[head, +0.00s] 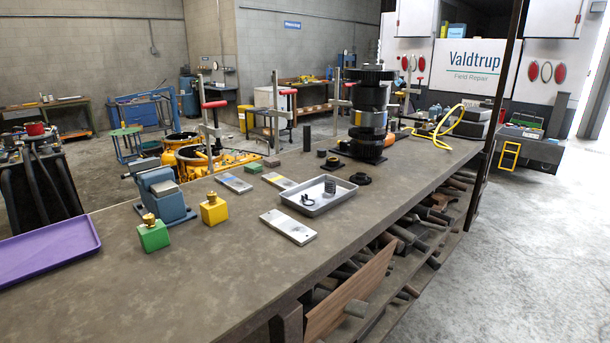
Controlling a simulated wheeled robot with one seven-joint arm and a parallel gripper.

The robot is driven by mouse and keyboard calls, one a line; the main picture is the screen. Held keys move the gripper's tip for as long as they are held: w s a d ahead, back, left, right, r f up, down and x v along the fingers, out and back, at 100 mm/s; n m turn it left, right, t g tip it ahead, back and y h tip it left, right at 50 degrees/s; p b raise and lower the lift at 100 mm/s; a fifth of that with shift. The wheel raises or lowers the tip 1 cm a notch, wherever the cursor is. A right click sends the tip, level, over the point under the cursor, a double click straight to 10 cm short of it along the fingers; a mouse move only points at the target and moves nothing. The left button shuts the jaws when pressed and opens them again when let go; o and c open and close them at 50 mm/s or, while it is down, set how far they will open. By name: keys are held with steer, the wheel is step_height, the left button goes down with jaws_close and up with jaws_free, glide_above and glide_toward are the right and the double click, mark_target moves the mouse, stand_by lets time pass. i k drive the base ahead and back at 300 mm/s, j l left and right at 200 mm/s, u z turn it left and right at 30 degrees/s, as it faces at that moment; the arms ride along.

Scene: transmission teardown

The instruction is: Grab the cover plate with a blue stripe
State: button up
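Three flat light-grey cover plates lie apart on the workbench in the head view. The back-left plate (234,183) shows a bluish band and looks like the one with a blue stripe, though it is small. A second plate (279,181) to its right has a yellowish mark. The third plate (289,227) lies closer to the front edge, and I cannot make out a coloured stripe on it. My gripper is not in view.
A blue vise (165,196), green block (153,235) and yellow block (214,211) stand left. A tall dark gear stack (368,115) stands behind. The bench (220,275) is clear in front.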

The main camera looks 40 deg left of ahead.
mark_target(239, 186)
steer(key=i+u, duration=0.3)
steer(key=i+l+u, duration=0.35)
steer(key=i+u, duration=0.15)
steer(key=u, duration=0.25)
steer(key=i+u, duration=0.2)
steer(key=u, duration=0.25)
steer(key=i+u, duration=0.15)
steer(key=u, duration=0.25)
steer(key=i+l+u, duration=0.15)
steer(key=u, duration=0.3)
steer(key=i+u, duration=0.55)
steer(key=k+l, duration=0.05)
steer(key=k, duration=0.1)
